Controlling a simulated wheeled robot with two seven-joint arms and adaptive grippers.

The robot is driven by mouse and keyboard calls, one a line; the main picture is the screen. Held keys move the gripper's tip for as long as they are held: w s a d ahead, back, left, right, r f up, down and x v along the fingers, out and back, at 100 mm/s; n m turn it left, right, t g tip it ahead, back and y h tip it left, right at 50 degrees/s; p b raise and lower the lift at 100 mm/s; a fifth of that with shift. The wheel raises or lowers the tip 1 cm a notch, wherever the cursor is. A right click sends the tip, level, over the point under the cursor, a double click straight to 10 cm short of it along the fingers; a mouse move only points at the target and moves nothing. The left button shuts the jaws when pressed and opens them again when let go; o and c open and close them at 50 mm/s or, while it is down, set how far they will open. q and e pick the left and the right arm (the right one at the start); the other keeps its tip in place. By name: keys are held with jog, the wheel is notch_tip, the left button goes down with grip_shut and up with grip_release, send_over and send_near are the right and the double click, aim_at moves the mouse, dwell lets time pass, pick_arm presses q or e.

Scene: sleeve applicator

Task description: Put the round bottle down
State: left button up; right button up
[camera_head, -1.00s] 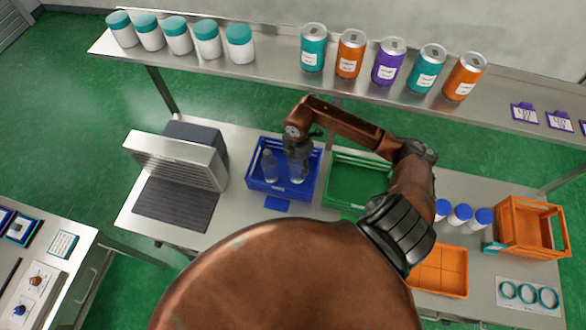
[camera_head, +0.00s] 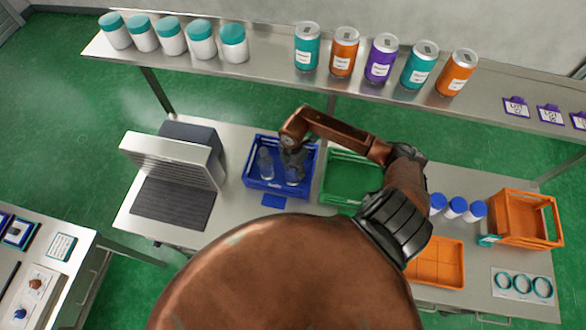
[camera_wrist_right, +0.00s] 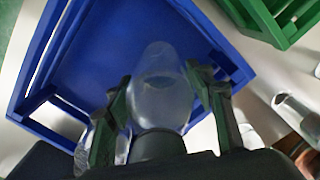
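The round bottle (camera_wrist_right: 160,85) is clear and sits between the fingers of my right gripper (camera_wrist_right: 162,80), which look closed against its sides. In the head view the right gripper (camera_head: 292,166) reaches down into the blue crate (camera_head: 250,181), with the bottle's lower part (camera_head: 292,180) just below it. I cannot tell whether the bottle touches the crate floor. Another clear bottle (camera_head: 265,163) stands in the crate to the left of the gripper. The blue crate also fills much of the right wrist view (camera_wrist_right: 95,60). My left gripper is not in view.
A green crate (camera_head: 347,200) stands right beside the blue one. A grey machine (camera_head: 175,160) is on the left of the table. Blue-capped bottles (camera_head: 456,208), an orange tray (camera_head: 436,268) and an orange crate (camera_head: 520,235) are to the right. A shelf with jars and cans runs above.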

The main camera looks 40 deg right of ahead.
jog(key=o, duration=0.3)
jog(key=shift+r, duration=0.3)
jog(key=shift+w+r, duration=0.1)
jog(key=shift+r, duration=0.3)
notch_tip(320, 180, up, 6)
jog(key=shift+r+b, duration=0.25)
jog(key=shift+b, duration=0.5)
